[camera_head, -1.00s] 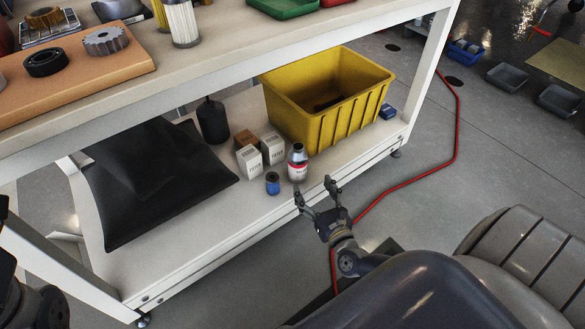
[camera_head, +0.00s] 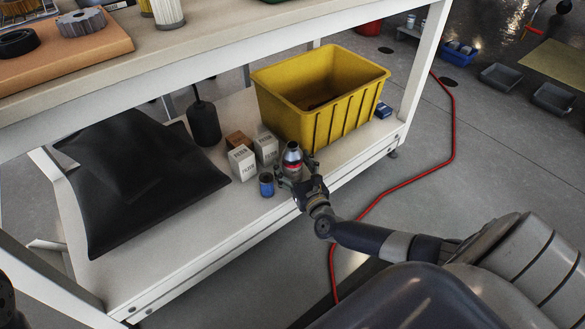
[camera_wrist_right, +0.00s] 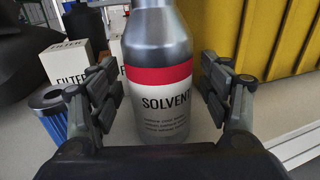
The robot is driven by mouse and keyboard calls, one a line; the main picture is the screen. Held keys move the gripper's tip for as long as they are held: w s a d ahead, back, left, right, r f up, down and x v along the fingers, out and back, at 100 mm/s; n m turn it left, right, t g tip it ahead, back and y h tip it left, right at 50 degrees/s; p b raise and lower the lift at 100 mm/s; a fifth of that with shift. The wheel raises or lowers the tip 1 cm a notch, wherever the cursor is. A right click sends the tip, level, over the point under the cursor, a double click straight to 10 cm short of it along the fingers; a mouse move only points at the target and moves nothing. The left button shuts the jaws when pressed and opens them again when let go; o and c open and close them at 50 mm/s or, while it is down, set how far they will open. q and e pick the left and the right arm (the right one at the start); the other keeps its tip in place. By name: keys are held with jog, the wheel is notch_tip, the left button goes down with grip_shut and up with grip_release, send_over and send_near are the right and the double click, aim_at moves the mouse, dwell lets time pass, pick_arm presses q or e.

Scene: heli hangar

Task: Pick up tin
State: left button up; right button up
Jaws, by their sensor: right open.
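A silver solvent tin (camera_head: 292,153) with a red band and white label stands upright on the lower shelf. In the right wrist view the tin (camera_wrist_right: 160,100) fills the middle, its label reading SOLVENT; its top is cut off. My right gripper (camera_head: 295,168) is open at the front of the tin, with one finger on each side. In the wrist view gaps show between the tin and both fingers. A small blue can (camera_head: 266,184) stands just left of the tin, and also shows behind the left finger (camera_wrist_right: 47,103).
White filter boxes (camera_head: 241,163) and a brown box (camera_head: 238,140) stand behind and left of the tin. A yellow bin (camera_head: 345,110) is close behind it. A black bag (camera_head: 140,180) lies at left. The upper worktop (camera_head: 215,45) overhangs the shelf.

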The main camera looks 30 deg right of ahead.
jog(key=shift+w, duration=0.2)
jog(key=c, duration=1.3)
jog(key=shift+c, duration=0.2)
jog(key=shift+r, duration=0.2)
